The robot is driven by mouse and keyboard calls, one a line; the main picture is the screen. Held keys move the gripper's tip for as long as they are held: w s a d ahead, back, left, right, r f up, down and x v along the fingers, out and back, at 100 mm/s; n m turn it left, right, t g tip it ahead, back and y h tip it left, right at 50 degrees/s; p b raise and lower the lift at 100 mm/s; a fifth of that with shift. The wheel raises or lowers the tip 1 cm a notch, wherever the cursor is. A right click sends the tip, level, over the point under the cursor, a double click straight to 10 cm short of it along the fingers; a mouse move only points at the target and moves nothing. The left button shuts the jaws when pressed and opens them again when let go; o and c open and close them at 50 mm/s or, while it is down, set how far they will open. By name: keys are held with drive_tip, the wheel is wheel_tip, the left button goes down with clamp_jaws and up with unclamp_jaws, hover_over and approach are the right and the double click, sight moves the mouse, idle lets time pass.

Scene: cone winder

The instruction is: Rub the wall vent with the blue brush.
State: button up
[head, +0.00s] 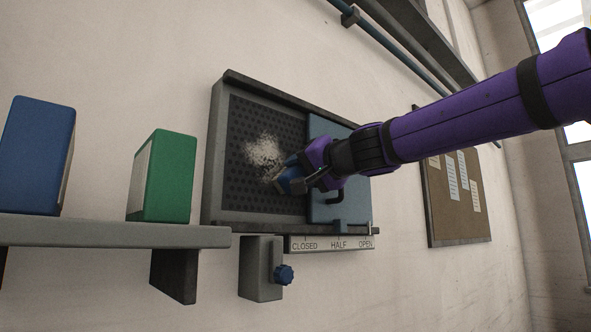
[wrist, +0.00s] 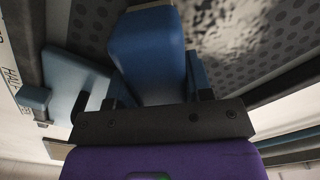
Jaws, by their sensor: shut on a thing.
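The wall vent (head: 240,190) is a dark perforated panel in a grey frame, with a pale dusty patch (head: 264,152) near its middle. A blue sliding cover (head: 325,205) lies over its right part. My gripper (head: 287,182) is at the vent, just below and right of the patch. It is shut on the blue brush (wrist: 148,55), whose blue body fills the middle of the wrist view. The brush's pale tip is at the perforated panel; I cannot tell whether it touches. The patch also shows in the wrist view, right of the brush.
A grey shelf (head: 110,233) at left holds a blue box (head: 36,155) and a green box (head: 168,177). A notice board (head: 455,200) hangs at right.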

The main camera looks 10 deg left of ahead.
drive_tip(key=shift+r, duration=0.9)
drive_tip(key=shift+s+a, duration=1.25)
drive_tip(key=shift+s, duration=0.25)
drive_tip(key=shift+s+a, duration=1.3)
drive_tip(key=shift+s, duration=0.15)
drive_tip(key=shift+s+a, duration=1.25)
drive_tip(key=shift+s, duration=0.25)
drive_tip(key=shift+r, duration=0.85)
drive_tip(key=shift+w+d, duration=1.3)
drive_tip(key=shift+w, duration=0.2)
drive_tip(key=shift+w+d, duration=1.3)
drive_tip(key=shift+w, duration=0.25)
drive_tip(key=shift+w+d, duration=1.3)
drive_tip(key=shift+w, duration=0.2)
drive_tip(key=shift+r, duration=0.8)
drive_tip(key=shift+s+a, duration=1.3)
drive_tip(key=shift+s, duration=0.25)
drive_tip(key=shift+s+a, duration=1.35)
drive_tip(key=shift+s, duration=0.15)
drive_tip(key=shift+s+a, duration=1.3)
drive_tip(key=shift+s, duration=0.25)
